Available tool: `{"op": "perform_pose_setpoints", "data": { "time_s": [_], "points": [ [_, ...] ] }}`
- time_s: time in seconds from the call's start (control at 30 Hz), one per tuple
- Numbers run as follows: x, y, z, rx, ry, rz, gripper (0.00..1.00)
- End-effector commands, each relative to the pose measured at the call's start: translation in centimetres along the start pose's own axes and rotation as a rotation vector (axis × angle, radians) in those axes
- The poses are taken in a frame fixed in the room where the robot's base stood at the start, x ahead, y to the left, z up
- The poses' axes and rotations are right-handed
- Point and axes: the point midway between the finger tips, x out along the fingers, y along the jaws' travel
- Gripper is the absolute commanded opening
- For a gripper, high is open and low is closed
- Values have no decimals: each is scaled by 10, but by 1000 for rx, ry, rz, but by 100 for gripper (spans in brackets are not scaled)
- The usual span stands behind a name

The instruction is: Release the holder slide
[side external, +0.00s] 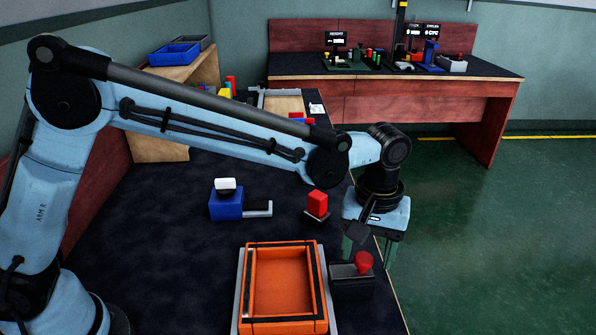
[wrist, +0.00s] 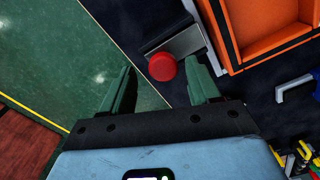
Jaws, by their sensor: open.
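A dark block (side external: 352,284) with a red round knob (side external: 363,261) stands against the right side of the orange tray (side external: 243,290); I take it to be the holder slide. In the wrist view the knob (wrist: 162,67) shows from above, beside a grey plate (wrist: 186,40). My gripper (side external: 368,252) is above and close to the knob. In the wrist view its two green fingers (wrist: 162,84) are spread apart, with the knob showing between them near the tips. I cannot tell whether either finger touches the knob.
A blue box (side external: 226,206) with a white top and a grey bracket (side external: 258,208) stands behind the tray. A red block (side external: 317,203) on a dark base stands near it. The table's right edge runs close to the slide, with green floor beyond.

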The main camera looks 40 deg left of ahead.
Motion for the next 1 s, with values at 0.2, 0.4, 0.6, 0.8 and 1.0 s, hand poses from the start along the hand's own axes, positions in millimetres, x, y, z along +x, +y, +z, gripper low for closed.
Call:
{"op": "perform_pose_setpoints", "data": {
  "time_s": [0.2, 0.4, 0.6, 0.8, 1.0],
  "points": [
    [-34, 0, 0, 0, 0, 0, 61],
    [-72, 0, 0, 0, 0, 1, 61],
    [-100, 0, 0, 0, 0, 1, 61],
    [-114, 0, 0, 0, 0, 1, 61],
    [-116, 0, 0, 0, 0, 1, 61]
  ]
}}
